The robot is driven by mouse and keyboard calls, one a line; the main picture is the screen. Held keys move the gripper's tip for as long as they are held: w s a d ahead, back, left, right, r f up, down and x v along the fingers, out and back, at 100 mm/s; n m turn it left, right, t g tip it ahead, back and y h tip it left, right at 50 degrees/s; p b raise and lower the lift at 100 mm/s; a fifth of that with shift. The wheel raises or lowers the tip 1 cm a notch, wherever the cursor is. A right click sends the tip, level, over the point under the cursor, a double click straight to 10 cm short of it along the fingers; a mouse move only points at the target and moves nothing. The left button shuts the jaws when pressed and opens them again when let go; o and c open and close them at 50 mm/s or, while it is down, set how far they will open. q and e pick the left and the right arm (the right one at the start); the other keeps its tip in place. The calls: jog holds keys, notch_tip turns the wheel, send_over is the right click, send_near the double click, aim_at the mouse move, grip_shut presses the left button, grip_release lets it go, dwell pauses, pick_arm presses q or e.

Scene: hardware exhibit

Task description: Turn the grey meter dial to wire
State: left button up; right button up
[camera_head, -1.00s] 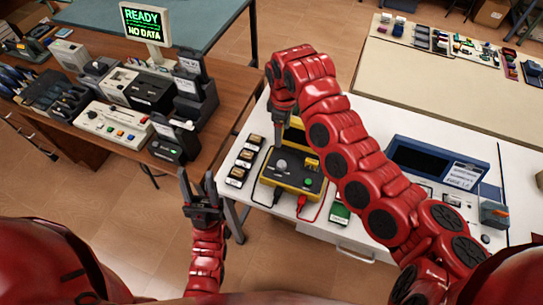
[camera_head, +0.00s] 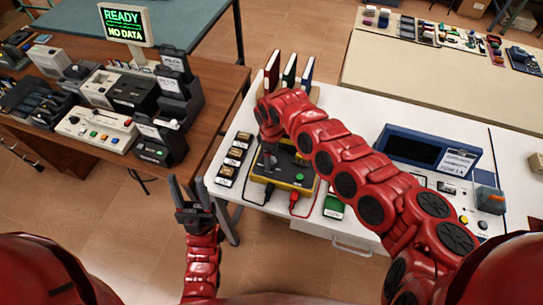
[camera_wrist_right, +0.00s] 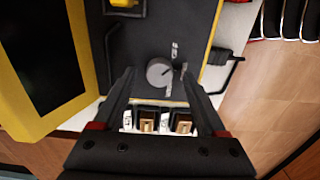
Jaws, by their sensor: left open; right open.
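The yellow-and-black meter (camera_head: 299,183) lies on the white table under my right arm. Its round grey dial (camera_wrist_right: 159,72) shows in the right wrist view, with a light pointer mark and small labels too small to read. My left gripper (camera_head: 187,186) is open and empty, in front of the gap between the tables.
Black and red leads (camera_head: 292,205) run from the meter's front. Several small labelled boxes (camera_head: 235,158) stand left of it. Upright books (camera_head: 290,72) stand behind, and a blue screen device (camera_head: 413,150) is to the right. A wooden desk (camera_head: 205,135) with a READY screen (camera_head: 125,22) is left.

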jog(key=shift+f, duration=0.45)
grip_shut()
